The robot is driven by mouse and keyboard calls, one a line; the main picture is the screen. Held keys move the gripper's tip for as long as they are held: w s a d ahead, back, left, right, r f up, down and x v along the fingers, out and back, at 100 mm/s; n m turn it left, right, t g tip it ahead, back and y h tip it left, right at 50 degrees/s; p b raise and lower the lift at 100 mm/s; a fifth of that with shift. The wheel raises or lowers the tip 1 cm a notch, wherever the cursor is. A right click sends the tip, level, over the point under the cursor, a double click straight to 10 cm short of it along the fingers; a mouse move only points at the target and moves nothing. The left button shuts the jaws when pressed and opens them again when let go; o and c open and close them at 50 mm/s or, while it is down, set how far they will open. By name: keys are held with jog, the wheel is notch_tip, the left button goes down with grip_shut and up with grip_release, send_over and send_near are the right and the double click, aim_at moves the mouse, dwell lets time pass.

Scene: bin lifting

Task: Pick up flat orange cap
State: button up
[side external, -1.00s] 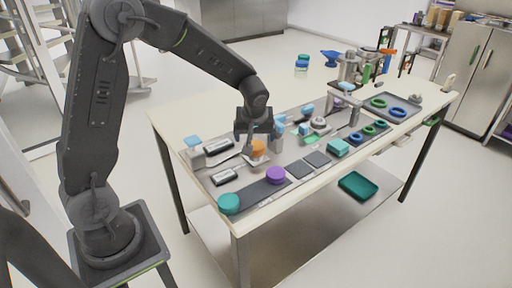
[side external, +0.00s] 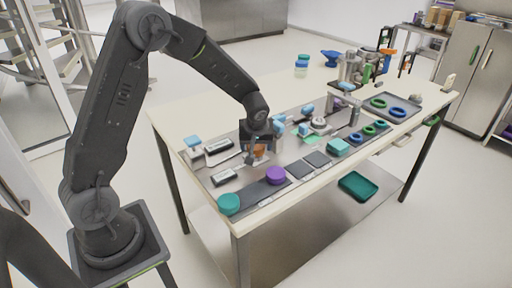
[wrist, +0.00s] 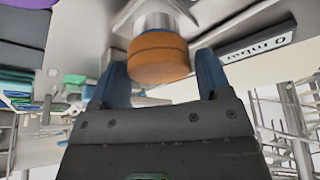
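The flat orange cap (wrist: 158,58) shows in the wrist view as a round, ribbed disc on top of a pale cylindrical stand (wrist: 152,20). In the side view the orange cap (side external: 258,149) is partly hidden by my gripper (side external: 256,153). My gripper (wrist: 160,85) is open in the wrist view, with one blue-grey finger on each side of the cap. A gap shows between the cap and each finger. I cannot tell how deep the fingers reach along the cap.
A purple cap (side external: 275,175) and a teal cap (side external: 229,204) sit at the front of the table on a dark strip. Small display boxes (side external: 225,177) stand close to the left. Blue-topped items (side external: 193,141) and other fixtures crowd around. The table's left back area is clear.

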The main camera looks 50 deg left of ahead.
jog(key=c, duration=0.5)
jog(key=shift+r, duration=0.1)
jog(key=shift+r, duration=0.2)
notch_tip(320, 180, up, 4)
jog(key=shift+f, duration=0.2)
jog(key=shift+s+a+r, duration=1.3)
jog(key=shift+a+r, duration=0.15)
jog(key=shift+r, duration=0.3)
jog(key=shift+s+a+r, duration=1.35)
jog(key=shift+a+r, duration=0.1)
jog(key=shift+r, duration=0.25)
jog(key=shift+s+a+r, duration=1.3)
jog(key=shift+a+r, duration=0.15)
jog(key=shift+r, duration=0.3)
